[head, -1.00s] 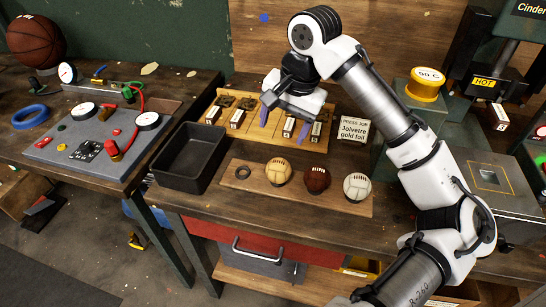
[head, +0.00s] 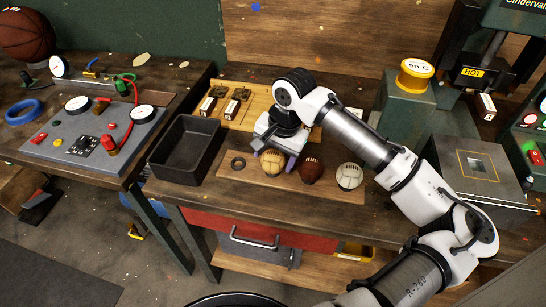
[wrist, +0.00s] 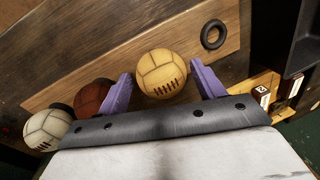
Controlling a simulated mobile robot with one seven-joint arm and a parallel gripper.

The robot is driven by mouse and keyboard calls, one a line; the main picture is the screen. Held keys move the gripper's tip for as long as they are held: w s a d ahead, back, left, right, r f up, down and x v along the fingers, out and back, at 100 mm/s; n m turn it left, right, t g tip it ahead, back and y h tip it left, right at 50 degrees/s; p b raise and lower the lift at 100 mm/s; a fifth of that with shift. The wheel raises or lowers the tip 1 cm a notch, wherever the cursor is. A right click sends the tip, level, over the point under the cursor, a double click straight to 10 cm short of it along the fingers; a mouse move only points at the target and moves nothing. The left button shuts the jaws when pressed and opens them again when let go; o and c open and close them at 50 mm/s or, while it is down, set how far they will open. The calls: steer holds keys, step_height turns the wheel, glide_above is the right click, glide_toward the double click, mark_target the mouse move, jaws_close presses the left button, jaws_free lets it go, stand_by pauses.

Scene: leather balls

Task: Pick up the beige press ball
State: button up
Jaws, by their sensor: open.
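The beige press ball (head: 271,162) sits at the left of a row of three balls on a wooden board (head: 232,170). In the wrist view the beige ball (wrist: 161,73) lies between the two purple fingertips of my gripper (wrist: 160,88). The fingers are apart, one on each side of the ball. I cannot tell whether they touch it. In the head view my gripper (head: 276,155) is low over the ball and partly hides it.
A dark red ball (head: 311,169) and a white ball (head: 349,176) stand to the right on the board. A dark ring (head: 238,163) lies left of the beige ball. A black tray (head: 186,150) stands further left. A wooden rack (head: 250,98) is behind.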

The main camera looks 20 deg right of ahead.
steer(key=shift+w+a+f, duration=0.1)
steer(key=shift+w+f, duration=0.05)
steer(key=shift+f, duration=0.7)
steer(key=shift+c, duration=0.5)
steer(key=c, duration=0.7)
